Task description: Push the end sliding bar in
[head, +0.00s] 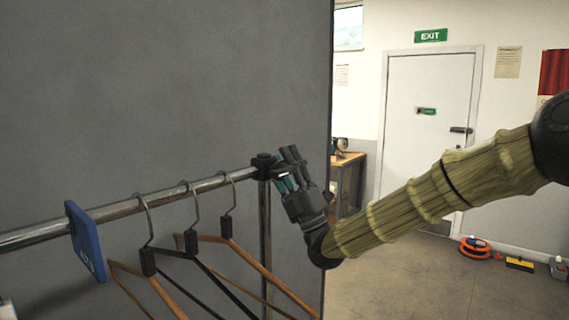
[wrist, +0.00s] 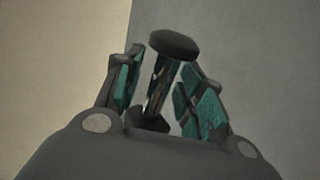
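The chrome clothes rail (head: 110,212) runs from the left to a dark end fitting (head: 263,162) on an upright post. My gripper (head: 286,168) is at this right end, its fingers pointing up and left beside the fitting. In the wrist view a metal bar with a dark round end cap (wrist: 172,44) stands between the two teal-padded fingers of my gripper (wrist: 160,80). The fingers are spread, with a visible gap between the bar and the right finger. Contact on the left side is unclear. How far the bar sticks out is hard to tell.
Several hangers (head: 228,228) and a blue size divider (head: 86,242) hang on the rail, left of my gripper. A grey panel (head: 190,80) stands behind the rail. A wooden bench (head: 347,160), a door (head: 425,120) and an orange cable reel (head: 474,248) are farther right.

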